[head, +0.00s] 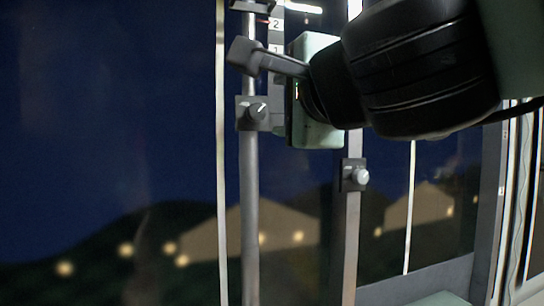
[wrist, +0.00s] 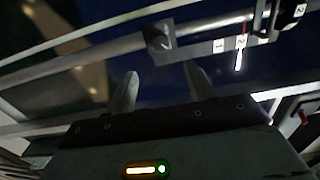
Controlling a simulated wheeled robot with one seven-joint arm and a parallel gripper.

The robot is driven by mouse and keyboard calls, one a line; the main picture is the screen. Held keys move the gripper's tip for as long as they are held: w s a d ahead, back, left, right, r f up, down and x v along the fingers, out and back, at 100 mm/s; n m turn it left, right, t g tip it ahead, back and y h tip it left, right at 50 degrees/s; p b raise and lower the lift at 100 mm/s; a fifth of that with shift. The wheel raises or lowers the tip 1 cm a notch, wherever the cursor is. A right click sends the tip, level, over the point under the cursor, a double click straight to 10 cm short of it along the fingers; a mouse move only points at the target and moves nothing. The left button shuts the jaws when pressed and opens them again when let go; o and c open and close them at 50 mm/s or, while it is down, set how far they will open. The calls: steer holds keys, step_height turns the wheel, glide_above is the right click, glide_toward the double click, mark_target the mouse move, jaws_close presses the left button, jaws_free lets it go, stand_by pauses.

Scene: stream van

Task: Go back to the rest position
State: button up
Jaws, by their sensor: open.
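My gripper (wrist: 158,71) is open in the wrist view. Its two pale fingers stand apart with nothing between them. A dark clamp knob (wrist: 159,39) on a metal rail shows beyond the fingertips, apart from them in the picture; the true gap is hard to tell. In the head view the pale green gripper body (head: 318,92) is beside the upper part of the metal poles, at the end of my black wrist. I cannot make out the fingers there.
Two upright metal poles, left (head: 249,200) and right (head: 352,225), carry knobbed clamps, one on the left (head: 254,112) and one on the right (head: 355,175). A numbered strip (head: 277,45) is close to my gripper. A dark window (head: 110,110) fills the left.

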steer(key=shift+f, duration=0.1)
steer(key=s+a+f+n+g+y, duration=0.1)
steer(key=s+a+f+n+g, duration=0.3)
steer(key=f+n, duration=0.6)
steer(key=s+f+n+g+y, duration=0.1)
steer(key=s+f+n+g, duration=0.35)
steer(key=f, duration=0.95)
steer(key=s+d+f+n+g+h, duration=0.6)
steer(key=s+d+f+n+g, duration=0.2)
steer(key=d+f, duration=0.6)
steer(key=shift+s+f+g, duration=0.45)
steer(key=shift+s, duration=0.25)
